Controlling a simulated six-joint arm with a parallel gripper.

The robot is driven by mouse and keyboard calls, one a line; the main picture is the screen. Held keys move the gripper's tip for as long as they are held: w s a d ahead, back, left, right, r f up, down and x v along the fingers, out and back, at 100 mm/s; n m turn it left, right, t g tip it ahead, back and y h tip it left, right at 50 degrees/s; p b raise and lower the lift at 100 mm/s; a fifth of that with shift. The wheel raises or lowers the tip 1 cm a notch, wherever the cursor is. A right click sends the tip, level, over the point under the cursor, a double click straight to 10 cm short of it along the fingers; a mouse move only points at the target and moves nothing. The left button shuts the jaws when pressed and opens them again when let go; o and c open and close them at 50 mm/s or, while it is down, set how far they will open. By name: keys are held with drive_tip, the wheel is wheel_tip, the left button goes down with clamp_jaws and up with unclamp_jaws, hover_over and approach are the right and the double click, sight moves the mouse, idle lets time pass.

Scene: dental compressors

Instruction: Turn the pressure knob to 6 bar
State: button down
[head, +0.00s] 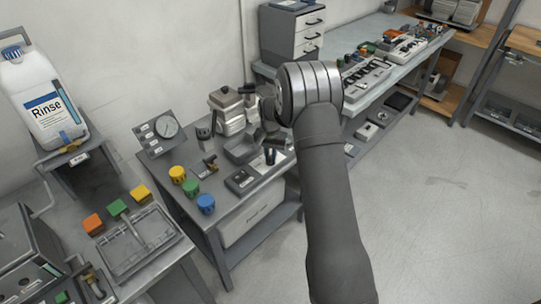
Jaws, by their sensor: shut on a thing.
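My gripper (267,110) is small and dark in the head view, partly hidden behind my wrist. It is at the right side of the grey compressor unit (230,112) on the middle bench, shut on a small part there, which looks to be the pressure knob. The fingertips and the knob's markings are too small and covered to make out.
Yellow (177,174), green (190,188) and blue (206,204) caps stand on the middle bench (225,225). A white Rinse jug (42,100) stands at the left. Several small parts crowd the bench near my gripper. The floor (430,200) at the right is clear.

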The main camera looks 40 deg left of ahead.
idle(0.5)
drive_tip(key=c, duration=1.4)
unclamp_jaws()
drive_tip(key=shift+c, duration=0.2)
wheel_tip(320, 180, up, 18)
drive_tip(key=shift+f, duration=0.25)
drive_tip(key=shift+f, duration=0.1)
wheel_tip(320, 180, down, 17)
drive_tip(key=shift+f, duration=0.15)
